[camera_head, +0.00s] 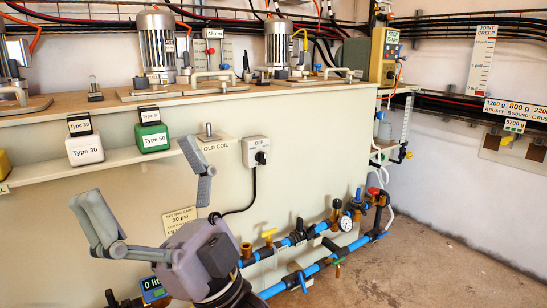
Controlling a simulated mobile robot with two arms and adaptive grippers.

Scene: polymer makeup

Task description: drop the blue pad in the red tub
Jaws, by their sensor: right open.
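My right gripper (142,190) rises from the bottom of the view in front of the cream cabinet. Its two grey fingers are spread wide apart with nothing between them. I cannot make out a blue pad or a red tub in this view. My left gripper is not in view.
A white Type 30 block (85,150) and a green Type 50 block (152,138) stand on a narrow shelf behind the gripper. Blue pipes with valves (285,243) run low along the cabinet front. The brown floor (430,265) at right is clear.

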